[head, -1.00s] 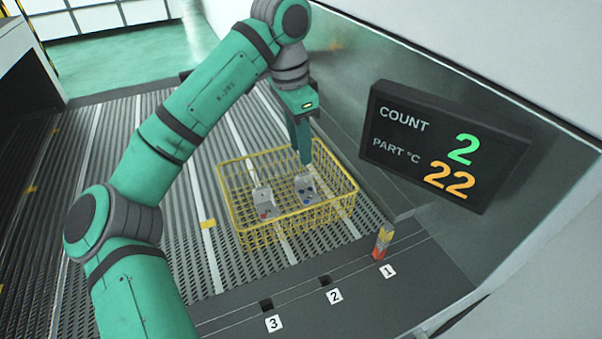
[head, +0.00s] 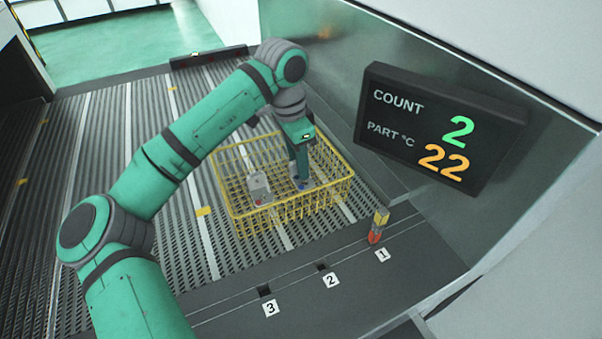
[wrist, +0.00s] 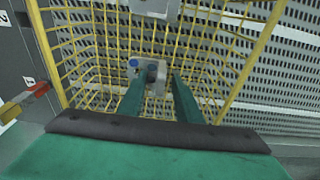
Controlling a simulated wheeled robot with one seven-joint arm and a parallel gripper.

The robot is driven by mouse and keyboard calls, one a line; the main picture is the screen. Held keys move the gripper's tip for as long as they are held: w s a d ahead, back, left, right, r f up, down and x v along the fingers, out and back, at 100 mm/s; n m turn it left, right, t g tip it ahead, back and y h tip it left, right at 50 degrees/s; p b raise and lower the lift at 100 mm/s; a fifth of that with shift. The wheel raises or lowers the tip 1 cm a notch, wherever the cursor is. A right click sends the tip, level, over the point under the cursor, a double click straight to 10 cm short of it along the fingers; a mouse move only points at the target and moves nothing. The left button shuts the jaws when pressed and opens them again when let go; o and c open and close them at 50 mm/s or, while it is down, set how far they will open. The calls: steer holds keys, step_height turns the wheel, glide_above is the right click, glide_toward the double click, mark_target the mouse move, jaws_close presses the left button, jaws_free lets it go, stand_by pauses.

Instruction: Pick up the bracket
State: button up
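Two small grey metal castings lie in a yellow wire basket (head: 345,192). The bracket with blue marks (head: 303,185) is at the right, largely hidden by my gripper in the head view. It also shows in the wrist view (wrist: 158,68), ahead of and between my fingers. The other casting, with red marks (head: 259,187), lies to its left; part of it shows at the top of the wrist view (wrist: 150,7). My gripper (head: 300,178) points down into the basket. Its two green fingers stand apart in the wrist view (wrist: 160,88), with nothing visibly clamped.
The basket stands on a ribbed grey conveyor (head: 110,215). A dark rail (head: 350,262) in front has places labelled 1, 2 and 3. A display (head: 440,130) at right reads count 2, part 22 °C.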

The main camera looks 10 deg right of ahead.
mark_target(302, 186)
steer(key=shift+f, duration=0.1)
steer(key=shift+c, duration=0.3)
jaws_close()
steer(key=shift+r, duration=0.5)
step_height(302, 186, up, 3)
steer(key=shift+d+f, duration=0.1)
steer(key=shift+f, duration=0.1)
steer(key=s+a+r, duration=0.1)
steer(key=s+r, duration=0.8)
steer(key=s, duration=0.5)
steer(key=shift+r, duration=0.25)
